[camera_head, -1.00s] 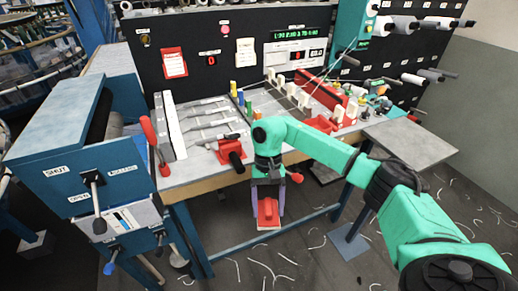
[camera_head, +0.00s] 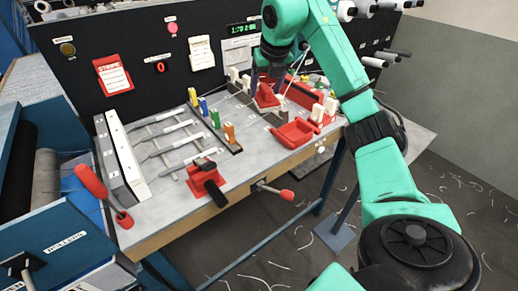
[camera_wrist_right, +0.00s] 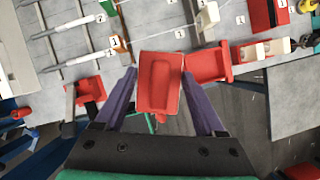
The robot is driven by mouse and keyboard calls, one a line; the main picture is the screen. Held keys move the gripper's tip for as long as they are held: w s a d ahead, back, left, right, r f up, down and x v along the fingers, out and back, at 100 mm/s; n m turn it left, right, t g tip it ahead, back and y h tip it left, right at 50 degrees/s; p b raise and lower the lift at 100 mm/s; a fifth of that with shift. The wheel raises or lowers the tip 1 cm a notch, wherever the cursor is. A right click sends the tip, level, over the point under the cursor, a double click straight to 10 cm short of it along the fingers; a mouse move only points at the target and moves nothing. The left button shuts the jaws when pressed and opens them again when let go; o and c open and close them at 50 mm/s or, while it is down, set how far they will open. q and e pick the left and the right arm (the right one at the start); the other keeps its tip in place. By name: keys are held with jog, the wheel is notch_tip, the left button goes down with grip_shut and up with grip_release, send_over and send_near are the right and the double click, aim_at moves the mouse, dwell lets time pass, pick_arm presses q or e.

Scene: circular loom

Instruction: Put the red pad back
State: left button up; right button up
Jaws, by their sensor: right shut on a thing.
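The red pad (camera_head: 266,97) is held up over the middle-right of the grey worktable. My right gripper (camera_head: 268,78) is shut on it, with its arm reaching in from the right. In the right wrist view the pad (camera_wrist_right: 160,84) sits between the two purple fingers, its long raised handle facing the camera. A red open tray (camera_head: 294,134) rests on the table's front edge, nearer and right of the pad. In the right wrist view this tray (camera_wrist_right: 207,64) shows just right of the pad. My left gripper is out of view.
A row of coloured pegs (camera_head: 214,119) stands left of the pad, and white pegs (camera_head: 238,79) stand beside it. A red clamp with a black handle (camera_head: 205,180) is near the front edge. A red-knobbed lever (camera_head: 92,182) rises at left.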

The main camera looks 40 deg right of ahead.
jog(key=shift+w+d+f+m, duration=0.1)
jog(key=shift+d+f+m, duration=0.05)
jog(key=shift+f+m, duration=0.15)
jog(key=f, duration=0.6)
jog(key=f+p, duration=0.1)
jog(key=f, duration=0.5)
jog(key=s+f, duration=0.1)
jog(key=f, duration=0.5)
jog(key=shift+p, duration=0.3)
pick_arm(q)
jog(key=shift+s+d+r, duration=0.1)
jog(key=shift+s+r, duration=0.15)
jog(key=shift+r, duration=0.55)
pick_arm(e)
jog(key=shift+w+f, duration=0.15)
jog(key=shift+f, duration=0.25)
jog(key=o, duration=1.3)
jog(key=shift+r, duration=0.1)
